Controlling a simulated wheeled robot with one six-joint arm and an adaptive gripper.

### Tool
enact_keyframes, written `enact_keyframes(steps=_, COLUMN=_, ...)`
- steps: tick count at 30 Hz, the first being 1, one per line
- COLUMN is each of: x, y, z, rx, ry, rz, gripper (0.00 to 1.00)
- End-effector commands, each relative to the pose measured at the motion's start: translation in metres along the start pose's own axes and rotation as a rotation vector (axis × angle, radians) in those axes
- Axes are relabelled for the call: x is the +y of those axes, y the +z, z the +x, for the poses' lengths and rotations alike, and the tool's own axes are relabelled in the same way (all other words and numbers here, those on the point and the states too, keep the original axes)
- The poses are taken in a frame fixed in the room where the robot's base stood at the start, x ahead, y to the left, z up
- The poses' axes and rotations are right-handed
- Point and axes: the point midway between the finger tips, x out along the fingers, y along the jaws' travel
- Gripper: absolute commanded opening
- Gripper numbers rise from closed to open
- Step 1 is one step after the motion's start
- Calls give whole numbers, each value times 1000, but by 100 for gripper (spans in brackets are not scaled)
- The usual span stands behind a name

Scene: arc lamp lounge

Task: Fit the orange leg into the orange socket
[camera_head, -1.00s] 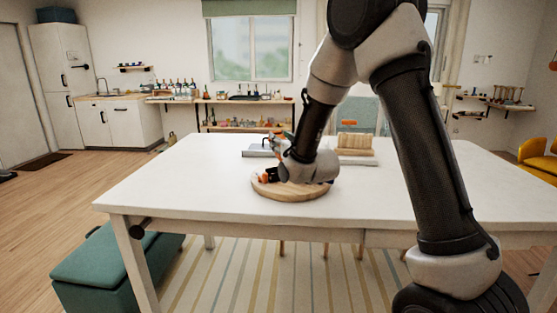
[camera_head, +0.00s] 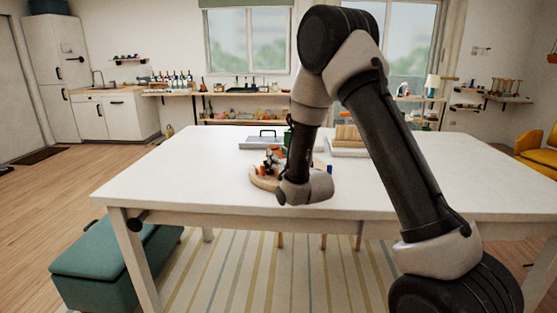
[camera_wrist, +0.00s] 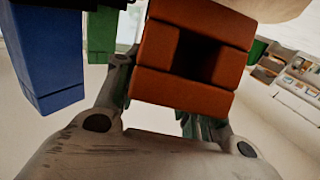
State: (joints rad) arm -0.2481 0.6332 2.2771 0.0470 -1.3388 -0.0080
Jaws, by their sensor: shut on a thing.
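In the wrist view, an orange block with a dark square recess (camera_wrist: 190,85) fills the middle, close to the camera. I take it to be the orange leg between the fingers of my gripper (camera_wrist: 160,108), though the block hides the fingertips. A blue block (camera_wrist: 48,55) and a green block (camera_wrist: 101,35) stand to its left, apart from it. In the head view, orange parts (camera_head: 262,170) show on a round wooden board (camera_head: 256,183), left of my wrist. My arm hides the gripper and much of the board there. I cannot make out the orange socket for certain.
The white table (camera_head: 170,180) is clear at the left and front. A grey tray-like item with a dark handle (camera_head: 262,141) and a wooden block (camera_head: 347,134) stand behind the board. A teal bench (camera_head: 115,255) is at the table's left front.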

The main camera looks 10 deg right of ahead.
Motion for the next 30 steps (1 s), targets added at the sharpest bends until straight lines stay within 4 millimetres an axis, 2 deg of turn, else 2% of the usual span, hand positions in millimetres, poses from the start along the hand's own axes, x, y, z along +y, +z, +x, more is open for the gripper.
enact_keyframes(steps=2, x=0, y=7, z=0, rx=1, ry=0, rz=0, gripper=3)
enact_keyframes(steps=13, x=0, y=11, z=0, rx=1, ry=0, rz=0, gripper=3)
enact_keyframes(steps=14, x=0, y=11, z=0, rx=1, ry=0, rz=0, gripper=44)
enact_keyframes(steps=17, x=0, y=10, z=0, rx=1, ry=0, rz=0, gripper=60)
enact_keyframes(steps=30, x=0, y=10, z=4, rx=2, ry=-1, rz=0, gripper=60)
